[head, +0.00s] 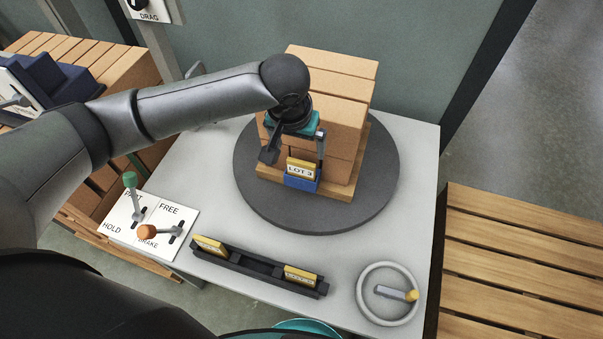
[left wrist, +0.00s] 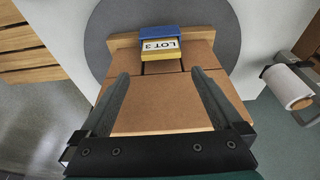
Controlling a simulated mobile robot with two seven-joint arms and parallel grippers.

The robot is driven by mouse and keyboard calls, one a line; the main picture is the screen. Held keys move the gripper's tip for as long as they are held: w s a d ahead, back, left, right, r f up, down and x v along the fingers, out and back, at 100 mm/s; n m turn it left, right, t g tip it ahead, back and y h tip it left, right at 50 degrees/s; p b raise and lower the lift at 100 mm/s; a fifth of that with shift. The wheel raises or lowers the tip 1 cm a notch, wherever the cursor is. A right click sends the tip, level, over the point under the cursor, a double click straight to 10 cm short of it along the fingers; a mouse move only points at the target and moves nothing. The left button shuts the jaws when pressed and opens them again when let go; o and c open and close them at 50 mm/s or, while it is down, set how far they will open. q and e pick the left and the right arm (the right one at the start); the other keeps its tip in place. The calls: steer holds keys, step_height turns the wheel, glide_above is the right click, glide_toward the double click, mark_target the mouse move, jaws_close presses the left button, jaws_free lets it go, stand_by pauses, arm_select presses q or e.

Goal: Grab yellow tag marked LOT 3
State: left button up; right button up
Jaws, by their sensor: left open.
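The yellow tag marked LOT 3 (head: 301,168) stands in a blue holder (head: 302,184) at the front of a brick stack on a round turntable. The tag (left wrist: 161,47) and holder (left wrist: 165,33) also show in the left wrist view, beyond the fingertips. My left gripper (head: 295,150) is open and empty, over the bricks just by the tag. In the left wrist view its two fingers (left wrist: 160,74) point toward the tag, one to each side, with a gap before it. My right gripper is not in view.
The brick stack (head: 332,75) sits on a dark turntable (head: 375,190). A black rack (head: 258,268) with two more yellow tags lies in front. A handwheel (head: 364,309) is at right, a lever panel (head: 165,214) at left. A slatted wooden surface (head: 520,260) stands right of the table.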

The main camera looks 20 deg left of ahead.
mark_target(301, 163)
arm_select(q)
steer(key=x, duration=0.3)
steer(key=shift+w+f+b, duration=0.1)
steer(key=shift+f+b, duration=0.2)
steer(key=shift+b+x, duration=0.75)
steer(key=shift+x, duration=1.9)
steer(key=shift+s+a, duration=0.15)
steer(key=shift+s, duration=0.05)
steer(key=shift+c, duration=0.2)
steer(key=c, duration=1.5)
